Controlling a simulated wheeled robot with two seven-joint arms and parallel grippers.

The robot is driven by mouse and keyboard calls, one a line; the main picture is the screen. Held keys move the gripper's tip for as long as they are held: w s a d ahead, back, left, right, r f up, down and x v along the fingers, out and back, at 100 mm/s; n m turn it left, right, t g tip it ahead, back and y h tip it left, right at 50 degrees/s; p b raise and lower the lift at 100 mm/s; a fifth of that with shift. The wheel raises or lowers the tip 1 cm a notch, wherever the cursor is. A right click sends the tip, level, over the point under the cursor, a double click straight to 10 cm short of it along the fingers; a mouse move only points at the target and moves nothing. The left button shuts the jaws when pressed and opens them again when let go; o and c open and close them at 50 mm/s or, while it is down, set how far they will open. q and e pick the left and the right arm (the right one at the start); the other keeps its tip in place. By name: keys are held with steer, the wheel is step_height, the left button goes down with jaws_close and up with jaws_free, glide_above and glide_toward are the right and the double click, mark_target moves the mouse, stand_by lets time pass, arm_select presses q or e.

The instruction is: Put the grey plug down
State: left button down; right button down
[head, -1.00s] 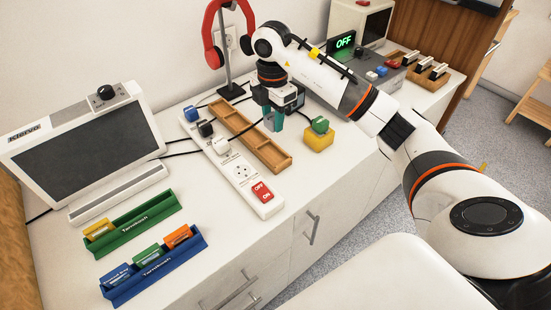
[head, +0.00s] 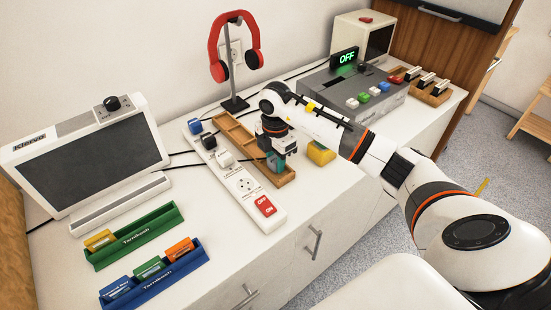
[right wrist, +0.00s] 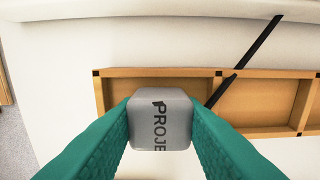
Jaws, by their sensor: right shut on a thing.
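My right gripper (head: 275,163) is shut on the grey plug (right wrist: 160,118), which shows between the teal fingers in the right wrist view with the letters "PROJE" on its top. In the head view the plug is mostly hidden by the gripper. The gripper is at the near end of the wooden tray (head: 283,181), a long tray with compartments. In the right wrist view the plug overlaps the tray's end compartment (right wrist: 118,88); I cannot tell whether it touches the tray. My left gripper is not in view.
A white power strip (head: 246,200) with blue, black and white plugs and a red switch lies left of the tray. A yellow block (head: 320,153) stands right of the gripper.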

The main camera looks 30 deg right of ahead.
mark_target(275, 159)
steer(key=shift+f, duration=0.1)
steer(key=c, duration=1.4)
jaws_free()
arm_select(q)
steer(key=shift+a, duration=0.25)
arm_select(e)
steer(key=o, duration=0.4)
steer(key=shift+o, duration=0.2)
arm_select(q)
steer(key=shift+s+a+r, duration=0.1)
arm_select(e)
step_height(275, 159, up, 12)
